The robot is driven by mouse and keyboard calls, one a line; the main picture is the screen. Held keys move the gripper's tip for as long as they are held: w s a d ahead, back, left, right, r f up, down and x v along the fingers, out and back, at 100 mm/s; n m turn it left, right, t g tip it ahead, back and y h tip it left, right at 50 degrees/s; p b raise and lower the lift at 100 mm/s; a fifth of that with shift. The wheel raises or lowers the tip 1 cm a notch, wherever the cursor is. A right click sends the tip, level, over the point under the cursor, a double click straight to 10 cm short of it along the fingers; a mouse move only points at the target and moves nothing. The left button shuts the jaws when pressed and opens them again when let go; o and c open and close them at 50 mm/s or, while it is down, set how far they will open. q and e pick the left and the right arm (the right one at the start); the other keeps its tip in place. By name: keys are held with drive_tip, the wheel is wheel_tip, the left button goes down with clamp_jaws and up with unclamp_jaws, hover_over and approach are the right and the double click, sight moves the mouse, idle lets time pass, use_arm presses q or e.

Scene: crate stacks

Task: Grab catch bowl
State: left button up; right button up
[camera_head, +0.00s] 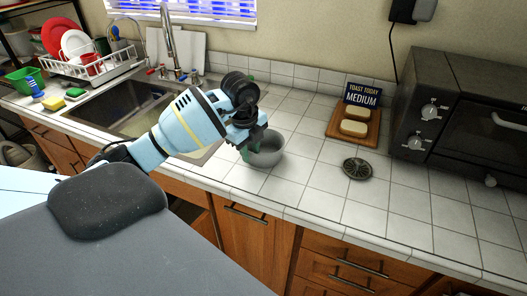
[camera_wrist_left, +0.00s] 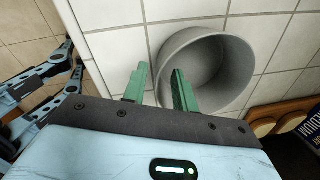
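The catch bowl (camera_head: 268,150) is a plain grey round bowl. It stands upright on the white tiled counter, near its front edge. It also shows in the left wrist view (camera_wrist_left: 232,62), empty inside. My left gripper (camera_head: 248,150) reaches down at the bowl's left side. In the left wrist view its green fingers (camera_wrist_left: 159,70) are apart, one outside the bowl's near rim and the other over the rim. I cannot tell whether either finger touches the bowl. My right gripper does not show clearly in either view.
A grey round drain strainer (camera_head: 357,168) lies right of the bowl. Behind it is a wooden board (camera_head: 343,135) with bread slices and a sign (camera_head: 362,95). A black toaster oven (camera_head: 455,110) stands at right. The sink (camera_head: 125,105) and dish rack (camera_head: 92,68) are at left.

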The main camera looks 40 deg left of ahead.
use_arm(q)
drive_tip(key=shift+w+f, duration=0.15)
drive_tip(key=shift+f, duration=0.55)
drive_tip(key=shift+w+f, duration=0.1)
drive_tip(key=shift+f, duration=0.6)
drive_tip(key=shift+c, duration=0.3)
clamp_jaws()
drive_tip(key=shift+r, duration=0.15)
drive_tip(key=shift+r, duration=0.55)
wheel_tip(320, 180, up, 2)
drive_tip(key=shift+r, duration=0.1)
drive_tip(key=s+d+r, duration=0.1)
drive_tip(key=s+d, duration=0.8)
drive_tip(key=s, duration=0.4)
drive_tip(key=shift+r, duration=0.25)
